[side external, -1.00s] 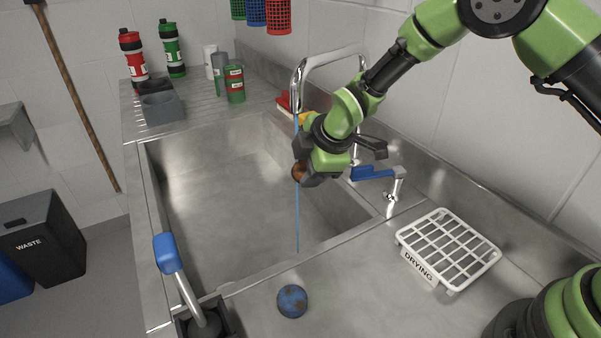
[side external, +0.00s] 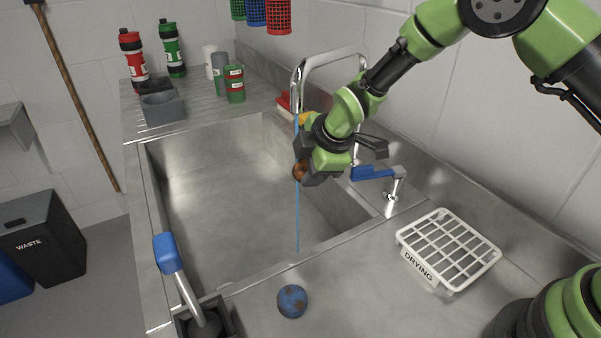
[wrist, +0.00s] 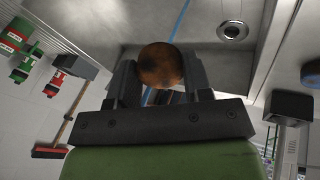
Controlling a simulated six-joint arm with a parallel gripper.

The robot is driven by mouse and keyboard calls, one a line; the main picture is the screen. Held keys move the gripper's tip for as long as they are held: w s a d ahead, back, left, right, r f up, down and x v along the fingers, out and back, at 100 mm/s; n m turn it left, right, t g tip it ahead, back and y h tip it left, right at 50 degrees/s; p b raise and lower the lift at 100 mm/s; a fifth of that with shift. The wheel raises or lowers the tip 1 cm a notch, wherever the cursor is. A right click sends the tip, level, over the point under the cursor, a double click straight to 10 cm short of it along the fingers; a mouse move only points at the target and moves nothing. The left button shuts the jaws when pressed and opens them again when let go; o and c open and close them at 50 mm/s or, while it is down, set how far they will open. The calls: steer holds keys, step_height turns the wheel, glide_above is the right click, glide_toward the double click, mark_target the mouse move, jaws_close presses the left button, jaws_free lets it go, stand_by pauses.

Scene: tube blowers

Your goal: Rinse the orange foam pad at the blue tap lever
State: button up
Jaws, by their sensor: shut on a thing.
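My gripper (side external: 302,171) is shut on the orange foam pad (side external: 299,171), which is round with dark brown patches. In the wrist view the pad (wrist: 160,65) sits between the two dark fingers. My gripper holds it above the sink basin, at the thin blue water stream (side external: 297,215) that runs down from the chrome tap (side external: 330,56). The pad appears to be at or touching the stream. The blue tap lever (side external: 372,173) is just right of my gripper, on the sink's back ledge, and is not touched.
A white drying rack (side external: 447,248) stands on the right counter. A blue-headed lever (side external: 167,253) stands at the front left. Bottles and cups occupy the far drainboard (side external: 195,120). A drain (wrist: 232,31) shows in the basin.

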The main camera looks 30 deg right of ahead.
steer(key=shift+s+a, duration=0.15)
steer(key=shift+a, duration=0.45)
steer(key=s+d, duration=0.2)
steer(key=s, duration=0.5)
steer(key=shift+s+d, duration=0.15)
steer(key=shift+s, duration=0.2)
stand_by(0.9)
stand_by(0.5)
steer(key=s+d+r, duration=0.1)
steer(key=s+r, duration=0.3)
steer(key=s, duration=0.1)
steer(key=shift+d, duration=0.2)
steer(key=shift+w, duration=0.15)
stand_by(0.9)
